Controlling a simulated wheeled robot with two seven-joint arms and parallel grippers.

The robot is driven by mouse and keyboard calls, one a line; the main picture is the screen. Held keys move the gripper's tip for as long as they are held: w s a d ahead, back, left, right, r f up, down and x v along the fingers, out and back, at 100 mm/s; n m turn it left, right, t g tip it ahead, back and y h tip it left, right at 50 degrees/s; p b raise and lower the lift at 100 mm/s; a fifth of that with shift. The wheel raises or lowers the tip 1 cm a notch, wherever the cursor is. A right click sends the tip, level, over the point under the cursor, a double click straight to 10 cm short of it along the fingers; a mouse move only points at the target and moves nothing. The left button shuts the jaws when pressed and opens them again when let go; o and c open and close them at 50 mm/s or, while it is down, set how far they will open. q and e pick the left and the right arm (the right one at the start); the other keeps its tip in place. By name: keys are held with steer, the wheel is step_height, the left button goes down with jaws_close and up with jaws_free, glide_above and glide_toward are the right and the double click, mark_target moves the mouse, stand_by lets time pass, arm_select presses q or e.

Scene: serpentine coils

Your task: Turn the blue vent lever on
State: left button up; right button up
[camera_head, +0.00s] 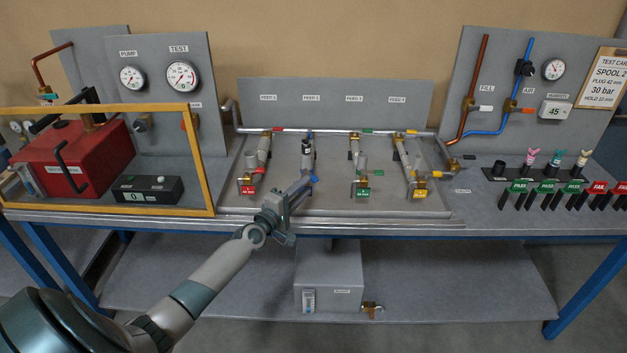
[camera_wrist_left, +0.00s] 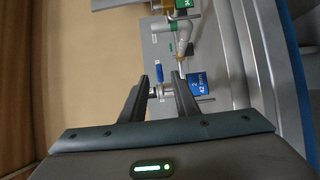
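The blue vent lever (camera_head: 314,179) is a small bar sticking out to the right beside my left gripper, at the front end of the second feed. It also shows in the left wrist view (camera_wrist_left: 159,72), just beyond the fingertips and nearer the left finger. My left gripper (camera_head: 303,183) is at this valve and covers most of it in the head view. In the left wrist view (camera_wrist_left: 165,82) its fingers are apart, with a pale metal fitting (camera_wrist_left: 163,91) in the gap. I cannot tell whether they touch it. A blue tag (camera_wrist_left: 200,86) sits beside the right finger. My right gripper is out of view.
Similar valves stand on both sides, with a red tag (camera_head: 247,190), a green tag (camera_head: 362,192) and a yellow tag (camera_head: 419,193). A pipe (camera_head: 335,131) runs behind them. A yellow frame (camera_head: 212,190) stands at the left. The tray's front middle (camera_head: 335,207) is clear.

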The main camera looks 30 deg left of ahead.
mark_target(314, 177)
arm_select(q)
steer(key=shift+w+b, duration=0.75)
steer(key=shift+w, duration=2.3)
steer(key=shift+c, duration=0.3)
jaws_close()
